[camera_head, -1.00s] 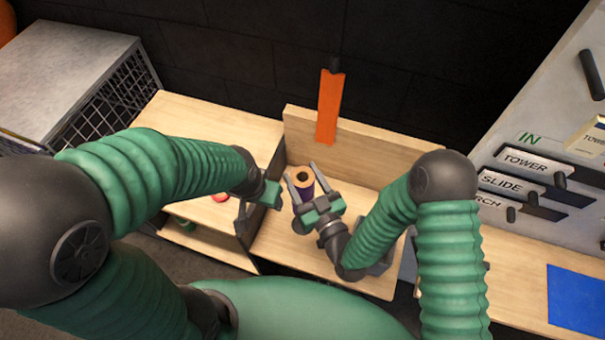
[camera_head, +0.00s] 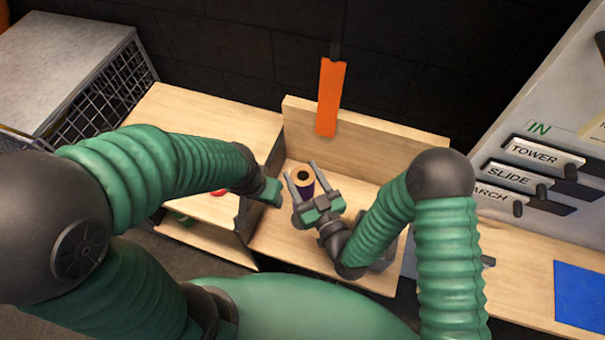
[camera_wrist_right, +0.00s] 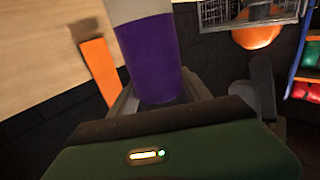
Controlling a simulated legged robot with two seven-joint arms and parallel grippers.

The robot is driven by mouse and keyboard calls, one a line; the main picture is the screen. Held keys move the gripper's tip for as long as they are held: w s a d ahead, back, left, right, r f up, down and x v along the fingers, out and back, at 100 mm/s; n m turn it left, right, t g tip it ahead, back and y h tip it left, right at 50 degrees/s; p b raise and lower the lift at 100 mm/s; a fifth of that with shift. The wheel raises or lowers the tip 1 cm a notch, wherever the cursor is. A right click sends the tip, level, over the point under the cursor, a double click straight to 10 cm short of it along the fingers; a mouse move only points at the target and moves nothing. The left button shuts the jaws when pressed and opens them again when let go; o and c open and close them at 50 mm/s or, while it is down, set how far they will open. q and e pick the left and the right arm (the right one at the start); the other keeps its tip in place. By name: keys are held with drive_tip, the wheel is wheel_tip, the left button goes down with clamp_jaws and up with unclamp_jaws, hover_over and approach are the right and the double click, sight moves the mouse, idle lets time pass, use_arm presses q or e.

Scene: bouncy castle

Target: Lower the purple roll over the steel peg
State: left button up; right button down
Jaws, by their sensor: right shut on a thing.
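The purple roll (camera_head: 304,189) stands roughly upright between the fingers of my right gripper (camera_head: 301,173) in the head view, its tan top end with a dark hole facing up. My right gripper is shut on it. In the right wrist view the roll (camera_wrist_right: 151,58) shows a purple band and a pale grey end. The steel peg cannot be made out in either view. My left gripper (camera_head: 257,203) is left of the roll, near the raised shelf's edge; its jaws are not clear.
A wooden bench (camera_head: 285,238) with a back board (camera_head: 375,150) lies below. An orange strip (camera_head: 329,97) hangs at the board. A wire-sided grey box (camera_head: 60,60) stands left. A panel labelled TOWER, SLIDE and ARCH (camera_head: 535,154) and a blue mat (camera_head: 581,297) are at right.

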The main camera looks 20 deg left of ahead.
idle(0.3)
drive_tip(key=shift+f+b, duration=0.2)
drive_tip(key=shift+b, duration=0.1)
idle(0.6)
drive_tip(key=shift+f, duration=0.1)
drive_tip(key=shift+f+b, duration=1.3)
drive_tip(key=shift+b, duration=0.15)
drive_tip(key=shift+f+b, duration=1.1)
drive_tip(key=shift+f, duration=0.15)
